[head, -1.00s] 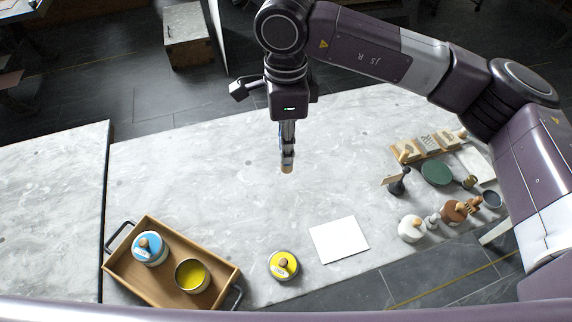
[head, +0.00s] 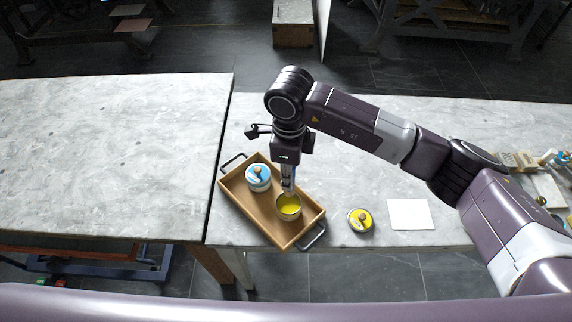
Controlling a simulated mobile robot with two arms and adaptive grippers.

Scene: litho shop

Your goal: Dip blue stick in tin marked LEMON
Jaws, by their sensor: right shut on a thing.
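My right gripper (head: 288,188) points down and is shut on a thin stick, which its fingers mostly hide, so its colour is hard to tell. The fingertips are at the far rim of an open tin (head: 289,217) with yellow contents. I cannot tell whether the stick's tip is above or inside the tin. A second tin (head: 258,185), with a blue top and a small knob, stands to the left of it. Labels are too small to read, so LEMON cannot be confirmed. My left gripper is not in view.
Both tins stand in a wooden tray (head: 262,222) with dark handles. To its right on the marble table lie a yellow lid-like disc (head: 360,221) with a knob and a white sheet (head: 410,214). Small items stand at the far right. The left table (head: 110,150) is largely clear.

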